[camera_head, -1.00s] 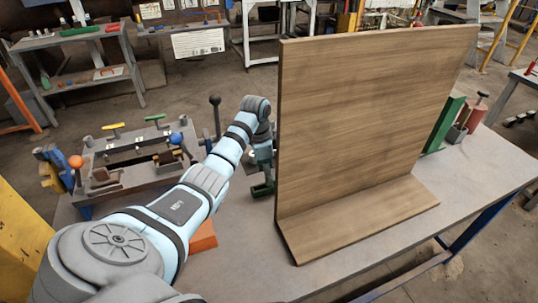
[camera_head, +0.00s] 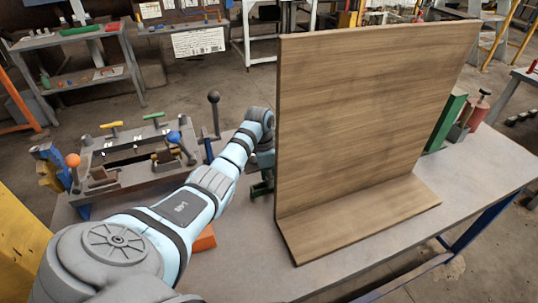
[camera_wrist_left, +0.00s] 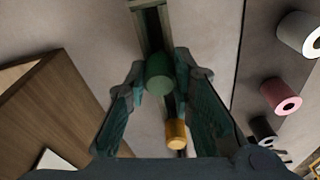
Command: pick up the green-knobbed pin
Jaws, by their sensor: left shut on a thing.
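In the left wrist view a green knob (camera_wrist_left: 159,73), a short cylinder seen nearly end on, sits between the fingertips of my left gripper (camera_wrist_left: 162,80). The teal fingers close on its two sides. The pin's shaft below the knob is hidden. In the head view my left gripper (camera_head: 262,160) is at the left edge of the upright wooden board, which partly hides it. A dark green part (camera_head: 261,189) shows just below it; I cannot tell what it belongs to. My right gripper is not in view.
The wooden board (camera_head: 370,110) stands on the grey table (camera_head: 240,265) beside my left gripper. A yellow knob (camera_wrist_left: 176,134) lies close to the fingers. A fixture with knobs (camera_head: 125,165) is at left. A green block (camera_head: 446,122) and a red clamp (camera_head: 477,115) stand behind the board.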

